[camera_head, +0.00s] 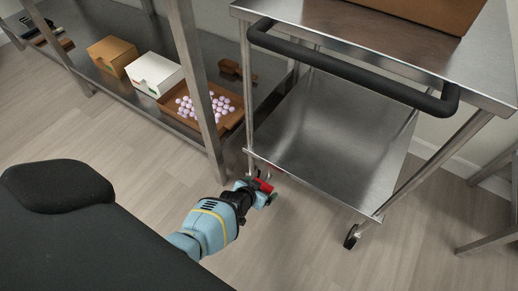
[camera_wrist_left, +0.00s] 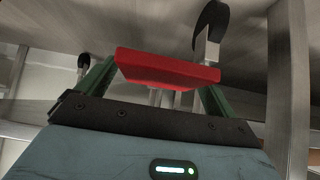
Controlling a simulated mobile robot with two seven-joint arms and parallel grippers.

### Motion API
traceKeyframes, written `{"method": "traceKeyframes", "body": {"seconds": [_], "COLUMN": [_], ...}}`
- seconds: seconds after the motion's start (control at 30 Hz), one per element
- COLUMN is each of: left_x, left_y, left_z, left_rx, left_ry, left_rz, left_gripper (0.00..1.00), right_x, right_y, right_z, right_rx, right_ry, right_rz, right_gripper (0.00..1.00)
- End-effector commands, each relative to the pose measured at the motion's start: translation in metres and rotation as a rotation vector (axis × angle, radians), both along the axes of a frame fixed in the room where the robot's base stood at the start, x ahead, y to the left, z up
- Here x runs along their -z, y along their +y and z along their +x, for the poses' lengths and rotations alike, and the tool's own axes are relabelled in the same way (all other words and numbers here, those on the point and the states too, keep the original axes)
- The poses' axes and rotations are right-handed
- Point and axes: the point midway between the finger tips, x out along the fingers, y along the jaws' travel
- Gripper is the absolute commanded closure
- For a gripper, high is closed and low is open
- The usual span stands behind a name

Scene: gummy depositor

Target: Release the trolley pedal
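The trolley (camera_head: 330,130) is a steel cart with a black push handle (camera_head: 350,70). Its red pedal (camera_head: 264,185) shows low at the trolley's near left corner, by the floor. In the left wrist view the pedal (camera_wrist_left: 168,68) is a flat red bar, seen close up. My left gripper (camera_head: 262,190) is down at the pedal. In the left wrist view my left gripper (camera_wrist_left: 160,80) has its green fingers spread, one toward each end of the pedal. The pedal partly hides the fingertips; I cannot tell whether they touch it. My right gripper is not in view.
A caster (camera_head: 351,236) stands under the trolley's near right corner. A steel rack at left holds a brown box (camera_head: 112,55), a white box (camera_head: 153,72) and a brown tray (camera_head: 228,120) of pale pink pieces. Its post (camera_head: 196,80) stands near my left gripper. Floor in front is clear.

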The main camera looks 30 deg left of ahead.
Motion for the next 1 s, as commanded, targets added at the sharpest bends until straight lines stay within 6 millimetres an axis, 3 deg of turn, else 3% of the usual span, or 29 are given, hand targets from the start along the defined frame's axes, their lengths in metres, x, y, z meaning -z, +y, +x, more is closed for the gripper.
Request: {"method": "traceKeyframes", "body": {"seconds": [0.37,0.8,1.0], "left_x": [-0.002,-0.046,-0.054], "left_y": [0.000,0.002,0.002], "left_z": [-0.005,-0.042,-0.054], "left_rx": [0.001,0.001,0.001], "left_ry": [0.004,0.000,0.002], "left_rz": [0.001,0.001,0.001], "left_gripper": [0.05,0.05,0.05], "right_x": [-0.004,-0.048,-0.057], "right_y": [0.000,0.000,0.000], "right_z": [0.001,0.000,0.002], "right_rx": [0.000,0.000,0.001], "right_ry": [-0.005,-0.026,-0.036], "right_rz": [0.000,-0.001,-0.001], "right_gripper": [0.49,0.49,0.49]}}
